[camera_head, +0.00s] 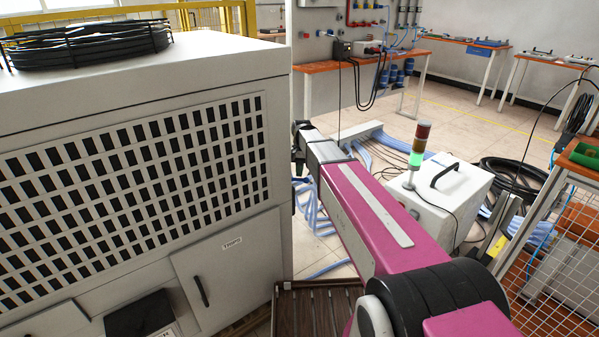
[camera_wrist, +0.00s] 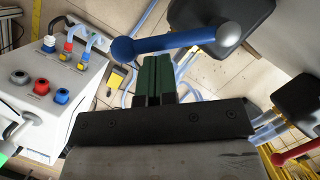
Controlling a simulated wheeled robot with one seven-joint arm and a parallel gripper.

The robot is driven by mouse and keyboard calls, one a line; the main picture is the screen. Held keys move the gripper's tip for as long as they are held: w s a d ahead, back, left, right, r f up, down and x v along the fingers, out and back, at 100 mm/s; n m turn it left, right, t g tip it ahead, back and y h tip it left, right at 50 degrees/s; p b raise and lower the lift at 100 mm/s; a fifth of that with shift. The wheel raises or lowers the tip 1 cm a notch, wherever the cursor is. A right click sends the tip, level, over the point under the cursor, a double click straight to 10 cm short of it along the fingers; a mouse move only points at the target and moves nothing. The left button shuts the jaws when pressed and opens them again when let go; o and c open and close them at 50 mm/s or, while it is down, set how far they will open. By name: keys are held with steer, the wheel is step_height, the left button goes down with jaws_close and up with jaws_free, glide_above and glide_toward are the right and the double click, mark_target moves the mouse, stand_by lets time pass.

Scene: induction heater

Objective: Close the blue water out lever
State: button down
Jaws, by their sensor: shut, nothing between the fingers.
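The blue lever (camera_wrist: 175,43) shows in the wrist view. It lies nearly level across the upper middle, with a rounded blue end at left and a silver pivot cap at right, in front of a dark valve body (camera_wrist: 248,25). My gripper (camera_wrist: 157,62) has its green fingers shut together, with nothing between them. The fingertips are just below the lever's middle in the picture; I cannot tell whether they touch it. In the head view the lever is not visible, and my arm reaches away along the right side of the large white cabinet (camera_head: 228,270).
A red lever (camera_wrist: 296,153) is at the right edge of the wrist view, near a second dark body (camera_wrist: 300,103). A white box (camera_wrist: 40,100) with coloured sockets is at left. Pale blue hoses (camera_head: 312,205) lie on the floor. A white unit (camera_head: 450,190) with a signal light stands right of my arm.

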steer(key=shift+s+m, duration=0.55)
steer(key=shift+m, duration=0.35)
steer(key=shift+s+m+y, duration=0.4)
steer(key=shift+s+m, duration=0.2)
steer(key=shift+m, duration=0.3)
steer(key=s+m, duration=0.1)
steer(key=m+t, duration=0.1)
steer(key=shift+s+a+m+y, duration=0.25)
steer(key=shift+s+m+y, duration=0.05)
steer(key=shift+s+y, duration=0.1)
steer(key=shift+s+a, duration=0.1)
steer(key=shift+s, duration=0.05)
